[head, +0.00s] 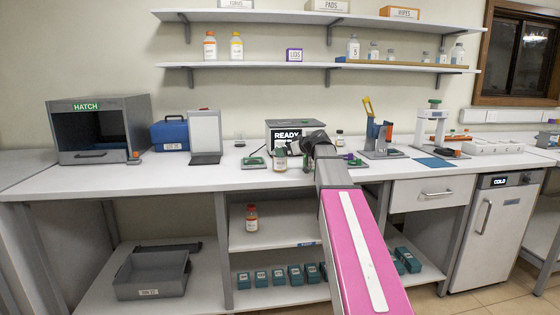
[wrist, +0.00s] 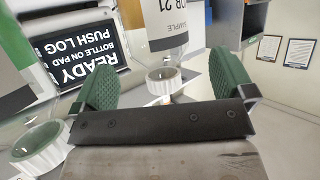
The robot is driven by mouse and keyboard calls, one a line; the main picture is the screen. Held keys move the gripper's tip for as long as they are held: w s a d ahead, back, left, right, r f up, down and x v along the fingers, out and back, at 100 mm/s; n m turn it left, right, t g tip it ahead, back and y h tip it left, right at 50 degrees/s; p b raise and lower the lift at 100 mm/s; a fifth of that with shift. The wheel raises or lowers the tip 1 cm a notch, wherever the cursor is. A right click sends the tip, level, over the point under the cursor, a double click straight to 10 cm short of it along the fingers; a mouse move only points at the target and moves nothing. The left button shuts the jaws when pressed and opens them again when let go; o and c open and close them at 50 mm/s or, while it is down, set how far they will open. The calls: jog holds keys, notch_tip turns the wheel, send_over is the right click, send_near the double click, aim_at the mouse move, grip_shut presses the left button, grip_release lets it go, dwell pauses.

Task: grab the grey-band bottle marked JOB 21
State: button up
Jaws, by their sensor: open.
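In the wrist view, which looks upside down, a clear bottle (wrist: 172,32) has a white label reading JOB 21 and SAMPLE, a dark grey band and a white ribbed cap. My gripper (wrist: 164,78) is open, its green pads apart on either side of the cap. A gap shows between the cap and each pad. In the head view my gripper (head: 318,142) is over the bench near the READY screen; its fingertips are hard to make out. I cannot tell which head-view bottle is JOB 21.
Another bottle with a white ribbed cap (wrist: 40,148) is close at the left in the wrist view. The READY screen (head: 287,136) stands behind a small labelled bottle (head: 280,159). A tool holder (head: 382,140) stands right of my arm. Bench space (head: 120,176) at left front is clear.

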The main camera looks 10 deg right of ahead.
jog(key=x, duration=0.4)
jog(key=shift+w+f, duration=0.15)
jog(key=shift+w, duration=0.15)
jog(key=c, duration=1.2)
